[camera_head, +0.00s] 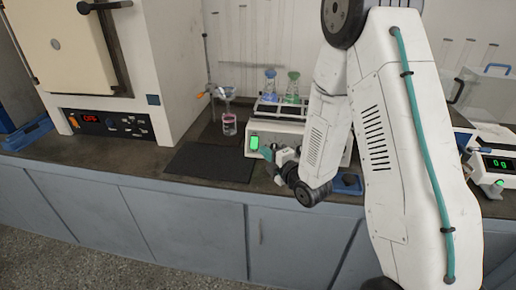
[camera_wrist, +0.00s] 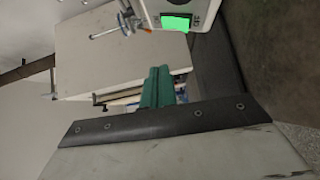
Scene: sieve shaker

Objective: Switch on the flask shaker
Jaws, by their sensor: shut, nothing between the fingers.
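The flask shaker (camera_head: 282,131) is a white box on the bench. A blue flask (camera_head: 270,84) and a green flask (camera_head: 292,88) stand in its top. A bright green lit rectangle (camera_head: 254,142) is on the left of its front; it also shows near the top of the wrist view (camera_wrist: 175,23). My gripper (camera_head: 267,153) is just in front of the panel, right of and slightly below the green rectangle. Its teal fingers are together and empty, also in the wrist view (camera_wrist: 158,84). I cannot tell whether they touch the panel. My arm hides the shaker's right part.
A dark mat (camera_head: 208,164) lies left of the shaker. A stand holds glassware above a beaker with pink liquid (camera_head: 229,124). A large white oven (camera_head: 130,60) stands further left. A blue tray (camera_head: 347,184) and a device with a green display (camera_head: 497,163) are to the right.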

